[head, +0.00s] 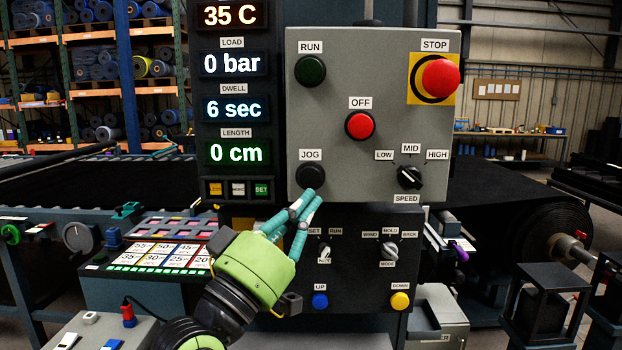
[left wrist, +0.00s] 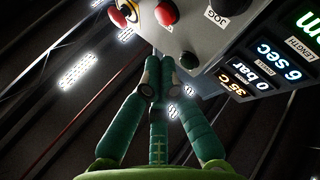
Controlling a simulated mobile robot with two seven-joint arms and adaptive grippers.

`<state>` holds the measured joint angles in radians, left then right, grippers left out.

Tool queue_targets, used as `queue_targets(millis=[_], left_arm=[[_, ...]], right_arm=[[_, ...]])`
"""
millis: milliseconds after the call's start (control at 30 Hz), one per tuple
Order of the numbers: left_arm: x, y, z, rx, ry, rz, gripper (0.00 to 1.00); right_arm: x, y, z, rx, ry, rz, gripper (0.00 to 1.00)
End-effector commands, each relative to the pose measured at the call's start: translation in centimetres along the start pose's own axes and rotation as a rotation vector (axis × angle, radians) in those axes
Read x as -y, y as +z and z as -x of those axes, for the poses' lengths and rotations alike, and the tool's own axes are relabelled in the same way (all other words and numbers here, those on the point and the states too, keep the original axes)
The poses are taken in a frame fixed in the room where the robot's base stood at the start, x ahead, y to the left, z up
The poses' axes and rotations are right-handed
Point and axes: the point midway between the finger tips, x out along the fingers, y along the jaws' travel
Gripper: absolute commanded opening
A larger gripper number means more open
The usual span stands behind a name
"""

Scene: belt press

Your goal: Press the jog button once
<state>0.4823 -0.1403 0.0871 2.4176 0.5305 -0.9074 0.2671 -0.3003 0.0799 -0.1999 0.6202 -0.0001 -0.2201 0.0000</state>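The jog button (head: 311,174) is round and black, under the JOG label at the lower left of the grey control panel (head: 335,215) (head: 380,100). In the left wrist view, the panel appears upside down and the jog button (left wrist: 232,6) is at the top edge. My left gripper (head: 312,196) has a green body and teal fingers. Its fingertips are together and empty, just below and right of the jog button in the head view. In the left wrist view, the fingertips (left wrist: 157,75) show apart from the button. My right gripper is in neither view.
The panel also carries a green RUN button (head: 310,71), a red OFF button (head: 360,125), a red STOP button (head: 440,77) and a speed knob (head: 410,177). A black lower panel (head: 360,270) has switches and UP and DOWN buttons. Displays (head: 236,108) stand at left.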

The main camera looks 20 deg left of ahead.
Motion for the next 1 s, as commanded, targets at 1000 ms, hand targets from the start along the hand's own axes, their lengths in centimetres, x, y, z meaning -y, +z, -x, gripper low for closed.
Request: queue_targets(millis=[1000], left_arm=[[6.3, 0.0, -6.1, 0.001, 0.0, -0.001, 0.0]], right_arm=[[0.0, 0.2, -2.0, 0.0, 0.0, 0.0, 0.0]])
